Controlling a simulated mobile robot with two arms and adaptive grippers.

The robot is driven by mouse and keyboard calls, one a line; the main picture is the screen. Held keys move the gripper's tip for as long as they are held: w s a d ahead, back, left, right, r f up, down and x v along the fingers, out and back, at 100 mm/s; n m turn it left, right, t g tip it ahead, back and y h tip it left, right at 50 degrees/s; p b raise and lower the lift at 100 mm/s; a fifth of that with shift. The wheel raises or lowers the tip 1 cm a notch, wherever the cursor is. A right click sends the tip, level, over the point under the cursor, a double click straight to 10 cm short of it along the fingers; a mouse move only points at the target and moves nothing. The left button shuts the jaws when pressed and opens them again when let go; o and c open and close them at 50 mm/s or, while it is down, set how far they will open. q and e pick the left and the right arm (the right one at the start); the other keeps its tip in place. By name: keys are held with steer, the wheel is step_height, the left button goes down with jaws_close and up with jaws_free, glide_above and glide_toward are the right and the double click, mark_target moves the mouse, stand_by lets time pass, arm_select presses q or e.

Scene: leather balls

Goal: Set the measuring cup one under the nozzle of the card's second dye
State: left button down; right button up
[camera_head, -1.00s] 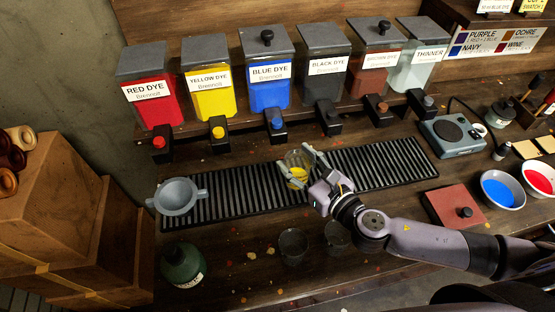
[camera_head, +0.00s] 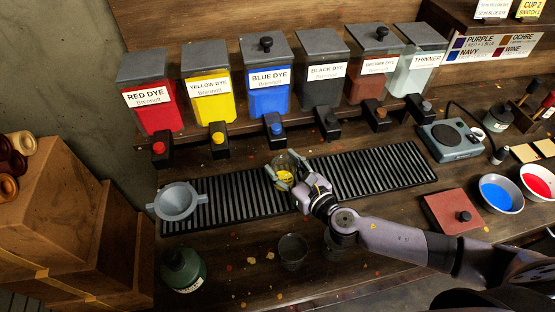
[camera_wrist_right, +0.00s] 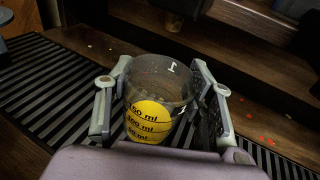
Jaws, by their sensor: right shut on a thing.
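A clear measuring cup (camera_head: 286,164), marked 1, with yellow and ml marks on its side, is between the fingers of my right gripper (camera_head: 288,182). In the right wrist view the right gripper (camera_wrist_right: 160,110) is shut on the cup (camera_wrist_right: 160,85), one finger on each side. The cup looks about upright over the black drip grate (camera_head: 375,170); I cannot tell whether it touches it. It is in front of the blue dye nozzle (camera_head: 277,127), slightly to its right. The card (camera_head: 492,8) at the top right is cut off and hard to read. My left gripper is out of view.
Red (camera_head: 159,146), yellow (camera_head: 217,136), black (camera_head: 330,119) and brown (camera_head: 380,113) nozzles line the back. A grey funnel (camera_head: 176,201) sits at the grate's left end. A dark cup (camera_head: 292,250) and green bottle (camera_head: 183,270) stand in front. A scale (camera_head: 450,139) is right.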

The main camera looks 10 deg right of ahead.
mark_target(278, 163)
steer(key=w, duration=0.1)
steer(key=w+a, duration=0.1)
steer(key=shift+w+a+r+p, duration=0.1)
steer(key=shift+w+r+p, duration=0.05)
steer(key=shift+w+p, duration=0.25)
steer(key=shift+f, duration=0.55)
steer(key=shift+s+f, duration=0.1)
steer(key=shift+f, duration=0.05)
steer(key=shift+f+b, duration=0.25)
steer(key=shift+b, duration=0.1)
steer(key=o, duration=1.2)
steer(key=shift+r, duration=0.1)
